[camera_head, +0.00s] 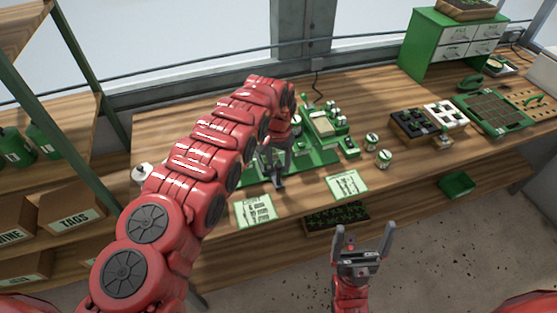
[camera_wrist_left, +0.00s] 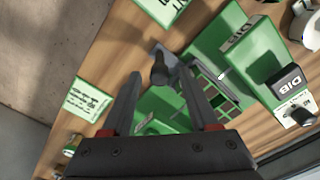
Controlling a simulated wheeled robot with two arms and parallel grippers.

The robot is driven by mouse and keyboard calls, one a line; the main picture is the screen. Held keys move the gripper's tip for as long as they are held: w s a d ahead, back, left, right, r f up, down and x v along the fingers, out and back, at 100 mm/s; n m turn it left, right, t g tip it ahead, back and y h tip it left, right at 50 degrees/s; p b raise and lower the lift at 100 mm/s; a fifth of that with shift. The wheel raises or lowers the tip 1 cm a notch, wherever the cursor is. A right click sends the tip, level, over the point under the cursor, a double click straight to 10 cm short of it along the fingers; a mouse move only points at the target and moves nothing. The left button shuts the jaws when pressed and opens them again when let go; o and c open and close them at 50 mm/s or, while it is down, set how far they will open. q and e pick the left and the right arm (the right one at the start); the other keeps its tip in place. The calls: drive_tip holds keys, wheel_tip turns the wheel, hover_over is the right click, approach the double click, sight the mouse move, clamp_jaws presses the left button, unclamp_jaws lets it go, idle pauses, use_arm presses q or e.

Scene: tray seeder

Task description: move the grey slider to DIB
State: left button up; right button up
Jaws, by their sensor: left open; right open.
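The grey slider (camera_wrist_left: 158,74) shows in the left wrist view as a dark grey knob by a lighter grey plate, on the green seeder (camera_wrist_left: 205,45). My left gripper (camera_wrist_left: 159,70) is open, with its fingertips on either side of the knob; contact cannot be told. A block with a DIB label (camera_wrist_left: 283,84) stands to the right in that view. In the head view my left gripper (camera_head: 273,165) is over the front left of the green seeder (camera_head: 325,158), and my arm hides part of it. My right gripper (camera_head: 362,243) is open and empty, in front of the bench.
Two printed cards (camera_head: 255,209) (camera_head: 342,184) lie along the bench's front edge. Small labelled tins (camera_head: 371,141), a dark cell tray (camera_head: 415,127) and a green drawer cabinet (camera_head: 455,45) stand to the right. A seedling tray (camera_head: 336,217) is below the bench edge.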

use_arm(q)
drive_tip(key=shift+f, duration=0.3)
clamp_jaws()
idle(1.3)
